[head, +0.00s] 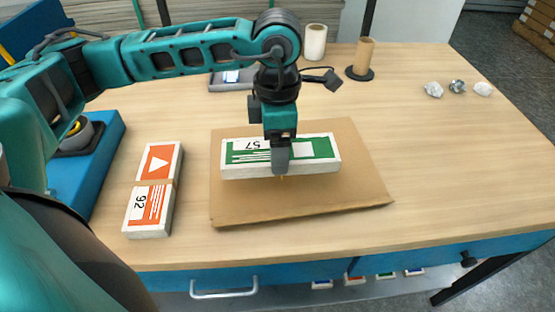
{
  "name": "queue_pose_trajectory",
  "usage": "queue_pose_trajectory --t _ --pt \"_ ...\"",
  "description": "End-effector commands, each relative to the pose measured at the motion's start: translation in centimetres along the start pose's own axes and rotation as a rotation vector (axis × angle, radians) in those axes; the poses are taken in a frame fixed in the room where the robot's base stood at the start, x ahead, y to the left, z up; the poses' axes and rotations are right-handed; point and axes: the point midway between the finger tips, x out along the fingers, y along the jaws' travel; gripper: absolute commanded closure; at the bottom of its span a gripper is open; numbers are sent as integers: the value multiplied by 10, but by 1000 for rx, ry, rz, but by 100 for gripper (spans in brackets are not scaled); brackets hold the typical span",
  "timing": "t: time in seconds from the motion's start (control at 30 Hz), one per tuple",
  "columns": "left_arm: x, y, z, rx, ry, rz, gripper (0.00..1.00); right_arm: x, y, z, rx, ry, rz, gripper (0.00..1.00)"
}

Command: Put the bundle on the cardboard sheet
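A white bundle with a green label marked 57 (315,153) lies over the middle of the brown cardboard sheet (300,199). It looks flat and level, and whether it rests fully on the sheet is hard to tell. My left gripper (281,163) points straight down at the bundle's middle. One finger shows in front of its near side, and the other finger is hidden. Whether the fingers press on the bundle cannot be seen. My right gripper is not in view.
An orange-labelled bundle marked 92 (152,190) with a brown band lies left of the sheet. A grey tray (232,86), a white roll (315,41), a brown tube on a dark base (362,56) and crumpled scraps (457,87) stand farther back. The table's right side is clear.

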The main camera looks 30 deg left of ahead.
Motion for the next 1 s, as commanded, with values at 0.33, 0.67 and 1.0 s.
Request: queue_pose_trajectory --t 0.33,0.67,1.0 --pt "41 0 0 0 2 -1 64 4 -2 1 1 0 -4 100" --pt "46 0 0 0 -1 0 64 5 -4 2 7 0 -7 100" --pt "47 0 0 0 1 -1 0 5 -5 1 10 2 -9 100"
